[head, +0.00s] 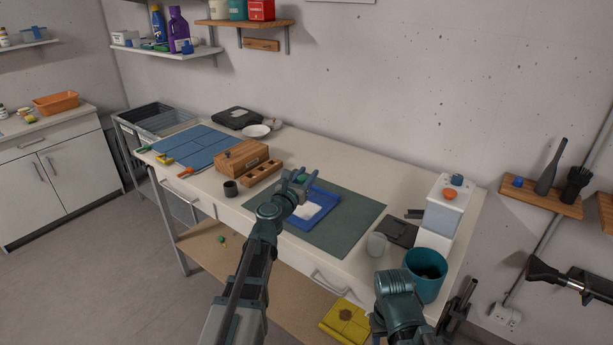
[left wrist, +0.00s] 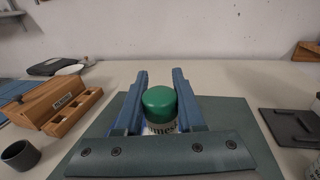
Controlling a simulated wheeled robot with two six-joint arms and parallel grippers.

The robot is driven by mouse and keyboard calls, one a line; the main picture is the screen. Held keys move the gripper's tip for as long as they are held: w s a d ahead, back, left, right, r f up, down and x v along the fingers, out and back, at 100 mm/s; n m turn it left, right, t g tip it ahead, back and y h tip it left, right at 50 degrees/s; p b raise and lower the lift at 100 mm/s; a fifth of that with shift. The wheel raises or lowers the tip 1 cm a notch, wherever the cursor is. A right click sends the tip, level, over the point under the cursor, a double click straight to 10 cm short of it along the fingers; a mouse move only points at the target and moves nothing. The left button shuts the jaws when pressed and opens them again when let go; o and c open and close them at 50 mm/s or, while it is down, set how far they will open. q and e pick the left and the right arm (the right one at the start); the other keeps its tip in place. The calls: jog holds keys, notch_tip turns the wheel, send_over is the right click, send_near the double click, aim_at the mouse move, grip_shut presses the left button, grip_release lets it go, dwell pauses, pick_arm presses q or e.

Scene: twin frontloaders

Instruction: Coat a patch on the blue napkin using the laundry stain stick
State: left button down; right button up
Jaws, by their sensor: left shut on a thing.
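The blue napkin (head: 322,213) lies on a dark green mat (head: 352,222) on the workbench, with a whitish area showing on it. My left gripper (head: 298,180) is over the napkin's far left part. In the left wrist view, its fingers (left wrist: 160,103) are shut on the laundry stain stick (left wrist: 160,101), which has a green rounded top and a pale printed body. The stick's lower end is hidden behind the gripper, so I cannot tell whether it touches the napkin. My right arm is at the lower right of the head view; its fingers do not show.
Left of the mat are a wooden box (head: 243,155), a wooden block with compartments (head: 262,173) and a dark cup (head: 230,188). The mat's right part is bare.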

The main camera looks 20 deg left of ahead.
pick_arm(q)
notch_tip(320, 180, down, 7)
jog(key=b, duration=0.6)
jog(key=shift+r, duration=0.2)
jog(key=shift+w, duration=0.25)
jog(key=shift+w+d, duration=0.1)
jog(key=shift+w, duration=0.25)
jog(key=shift+w+d, duration=0.3)
jog(key=shift+w, duration=0.35)
jog(key=shift+w+d, duration=0.25)
jog(key=shift+w, duration=0.4)
jog(key=shift+s+d, duration=0.1)
jog(key=shift+d, duration=0.1)
jog(key=shift+s+a+f, duration=0.1)
jog(key=shift+s+a, duration=0.2)
jog(key=shift+a, duration=0.05)
jog(key=shift+s+a, duration=0.1)
jog(key=shift+s, duration=0.5)
jog(key=shift+s+a, duration=0.3)
jog(key=shift+s, duration=0.4)
jog(key=shift+s+a, duration=0.1)
jog(key=shift+s, duration=0.25)
notch_tip(320, 180, up, 8)
jog(key=p, duration=0.7)
jog(key=shift+w+p, duration=0.15)
jog(key=shift+p, duration=0.2)
